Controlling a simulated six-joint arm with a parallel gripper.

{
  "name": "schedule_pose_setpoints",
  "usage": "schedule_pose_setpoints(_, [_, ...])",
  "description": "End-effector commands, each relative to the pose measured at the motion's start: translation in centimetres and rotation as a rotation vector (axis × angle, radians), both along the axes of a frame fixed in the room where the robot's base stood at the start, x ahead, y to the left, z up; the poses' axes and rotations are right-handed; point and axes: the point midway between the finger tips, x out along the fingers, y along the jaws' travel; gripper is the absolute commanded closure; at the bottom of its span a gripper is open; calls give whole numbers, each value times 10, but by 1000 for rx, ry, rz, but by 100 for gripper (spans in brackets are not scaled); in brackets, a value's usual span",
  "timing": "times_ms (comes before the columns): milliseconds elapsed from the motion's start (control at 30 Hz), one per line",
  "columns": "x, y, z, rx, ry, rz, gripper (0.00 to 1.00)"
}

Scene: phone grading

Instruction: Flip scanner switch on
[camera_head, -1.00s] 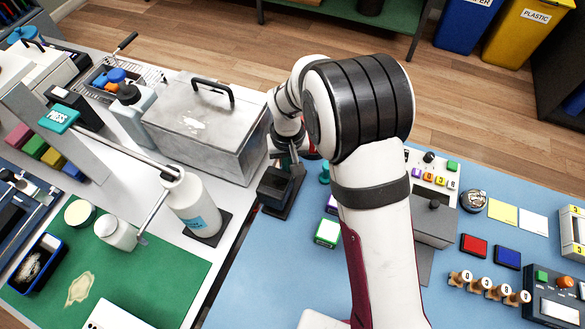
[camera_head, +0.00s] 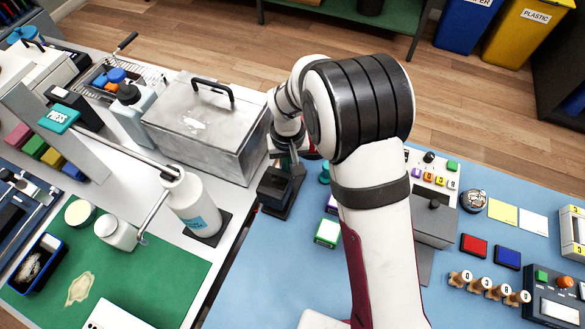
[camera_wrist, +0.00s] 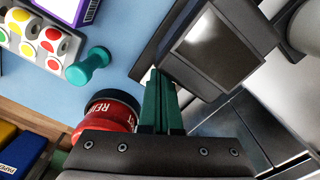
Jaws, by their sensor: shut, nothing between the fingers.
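The scanner seems to be the small black device (camera_head: 276,186) with a dark tilted face, at the left edge of the blue mat, in the head view. In the wrist view its dark glassy panel (camera_wrist: 218,50) shows at the upper right. My gripper (camera_wrist: 157,78) is shut and empty, its green fingers together with their tips close beside the black device's edge; I cannot tell whether they touch. In the head view my gripper (camera_head: 290,152) is partly hidden, low at the device's far side. I cannot make out the scanner's switch or its position.
A teal-handled stamp (camera_wrist: 92,65) and sticker rolls (camera_wrist: 40,38) are further left. A grey metal box (camera_head: 205,125) stands left of the scanner, and a white pump bottle (camera_head: 192,205) is nearer. Blue mat (camera_head: 275,270) is bare in front.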

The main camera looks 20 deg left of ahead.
Motion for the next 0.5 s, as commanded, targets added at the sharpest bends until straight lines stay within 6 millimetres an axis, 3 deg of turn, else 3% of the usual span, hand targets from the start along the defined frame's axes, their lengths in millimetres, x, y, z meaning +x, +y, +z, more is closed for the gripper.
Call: schedule_pose_setpoints(500, [0, 0, -3, 0, 0, 0, 100])
